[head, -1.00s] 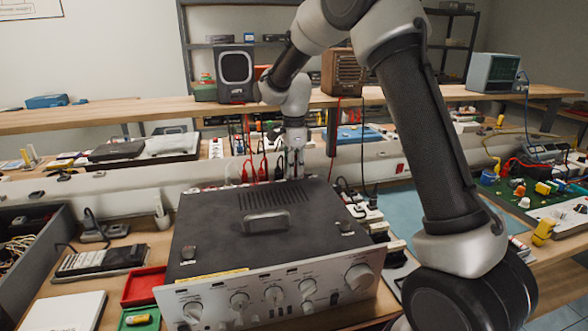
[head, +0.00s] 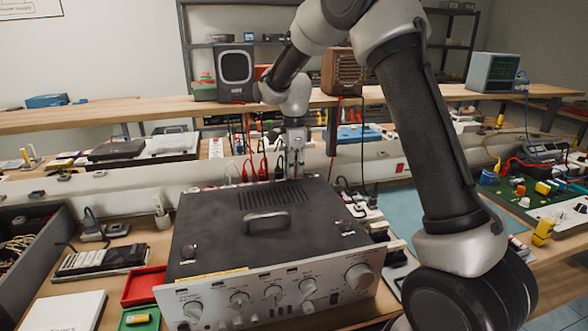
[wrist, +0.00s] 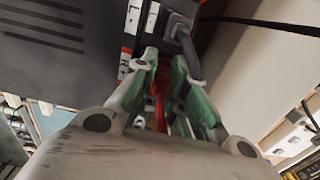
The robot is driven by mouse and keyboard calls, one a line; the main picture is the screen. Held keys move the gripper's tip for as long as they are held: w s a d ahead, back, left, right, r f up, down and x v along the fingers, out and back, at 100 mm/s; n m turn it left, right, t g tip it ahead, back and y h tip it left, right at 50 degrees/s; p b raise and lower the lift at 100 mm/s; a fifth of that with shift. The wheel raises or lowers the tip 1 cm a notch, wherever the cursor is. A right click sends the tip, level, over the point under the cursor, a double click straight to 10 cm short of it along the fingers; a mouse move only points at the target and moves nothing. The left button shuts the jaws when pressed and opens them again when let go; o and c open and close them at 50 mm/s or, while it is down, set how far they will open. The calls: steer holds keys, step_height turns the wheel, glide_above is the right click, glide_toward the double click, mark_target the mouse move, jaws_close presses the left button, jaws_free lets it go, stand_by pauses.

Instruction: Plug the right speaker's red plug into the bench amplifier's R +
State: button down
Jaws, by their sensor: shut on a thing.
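The bench amplifier (head: 225,235) stands on the bench, its knobbed front facing me and its rear sockets hidden in the head view. My gripper (head: 295,172) points down just behind its rear edge. In the wrist view my gripper (wrist: 162,85) has its green-padded fingers shut on the red plug (wrist: 160,105), mostly hidden between them. The amplifier's rear panel (wrist: 130,35), with red and white markings, is close beyond the fingertips. I cannot tell whether the plug touches a socket. A brown speaker (head: 343,72) stands on the shelf at right, a dark grey speaker (head: 235,75) at left.
Red and black leads (head: 263,168) rise behind the amplifier, left of my gripper. In the wrist view a dark grey connector and cable (wrist: 188,50) sit close by the right finger. A power strip (head: 365,210) lies right of the amplifier, a red tray (head: 145,287) left.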

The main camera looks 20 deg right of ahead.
stand_by(0.3)
steer(key=c, duration=1.3)
jaws_free()
steer(key=shift+c, duration=0.2)
step_height(320, 180, up, 17)
